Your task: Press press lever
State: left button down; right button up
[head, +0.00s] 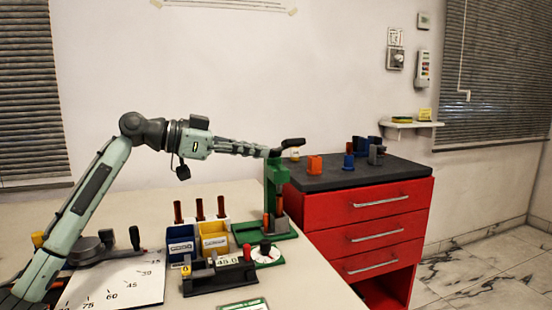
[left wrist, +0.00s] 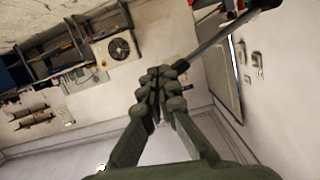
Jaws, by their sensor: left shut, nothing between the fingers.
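The green press (head: 277,180) stands on a green base at the table's right side, by the red cabinet. Its press lever (head: 293,143) ends in a black grip at the top of the press, pointing right and slightly up. In the left wrist view the lever (left wrist: 218,36) is a grey rod with a dark knob at the upper right. My left gripper (head: 262,152) is shut and empty, its fingertips at the press head, close to the lever's inner end. The fingertips (left wrist: 163,73) appear beside the rod's lower end; I cannot tell whether they touch. My right gripper is not in view.
Blue (head: 181,243) and yellow (head: 214,238) bins, with brown-handled pegs behind, stand left of the press. A black gauge block (head: 220,277) and a white dial (head: 266,255) lie in front. The red cabinet (head: 365,225) with small blocks on top is to the right.

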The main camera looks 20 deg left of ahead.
pick_arm(q)
jog(key=shift+v, duration=1.35)
